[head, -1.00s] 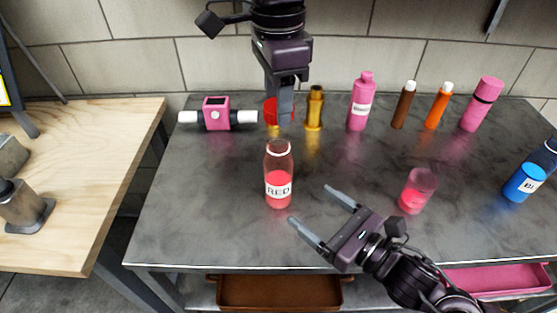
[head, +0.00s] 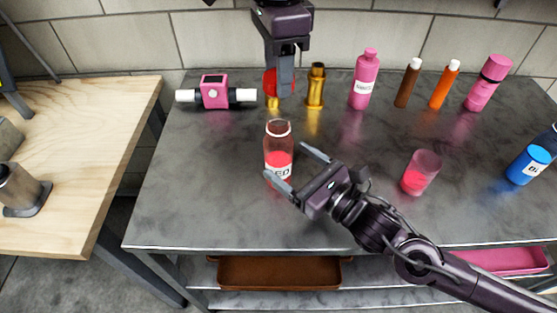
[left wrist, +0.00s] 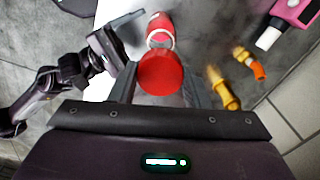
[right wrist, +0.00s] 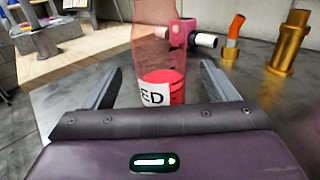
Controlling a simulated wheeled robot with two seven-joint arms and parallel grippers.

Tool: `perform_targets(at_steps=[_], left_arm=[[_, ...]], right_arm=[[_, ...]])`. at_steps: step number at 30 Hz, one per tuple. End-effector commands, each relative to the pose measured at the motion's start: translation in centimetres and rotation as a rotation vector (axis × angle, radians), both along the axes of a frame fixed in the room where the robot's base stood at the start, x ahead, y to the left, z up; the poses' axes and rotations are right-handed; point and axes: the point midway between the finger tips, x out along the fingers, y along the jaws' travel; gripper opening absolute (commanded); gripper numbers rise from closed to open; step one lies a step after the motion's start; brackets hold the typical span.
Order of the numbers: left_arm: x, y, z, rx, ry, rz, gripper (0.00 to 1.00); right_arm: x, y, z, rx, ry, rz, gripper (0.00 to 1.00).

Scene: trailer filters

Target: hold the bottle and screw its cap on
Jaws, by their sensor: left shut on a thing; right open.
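An open clear bottle (head: 278,143) with red liquid and a label reading RED stands upright on the grey table. My right gripper (head: 297,169) is open, its fingers reaching along both sides of the bottle. In the right wrist view the bottle (right wrist: 160,60) stands between the spread fingers, with visible gaps. My left gripper (head: 284,92) is shut on a red cap (head: 270,82) above and apart from the bottle. The cap (left wrist: 160,73) shows between the fingers in the left wrist view, with the bottle's open mouth (left wrist: 160,38) just beyond it.
The table's front left is clear.

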Motion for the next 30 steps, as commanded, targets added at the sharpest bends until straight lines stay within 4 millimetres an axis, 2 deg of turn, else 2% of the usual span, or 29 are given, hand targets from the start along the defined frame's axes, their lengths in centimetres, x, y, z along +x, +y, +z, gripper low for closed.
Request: perform_targets(at_steps=[3,9,23,30], left_arm=[[0.0,0.0,0.0,0.000,0.000,0.000,0.22],[0.0,0.0,0.0,0.000,0.000,0.000,0.22],[0.0,0.0,0.0,0.000,0.000,0.000,0.22],[0.0,0.0,0.0,0.000,0.000,0.000,0.22]], right_arm=[[1.6,1.6,0.1,0.004,-0.001,0.000,0.79],[3.4,3.4,0.0,0.001,-0.001,-0.001,0.79],[4.1,4.0,0.0,-0.001,0.000,0.000,0.79],[4.1,4.0,0.0,-0.001,0.001,-0.001,0.48]])
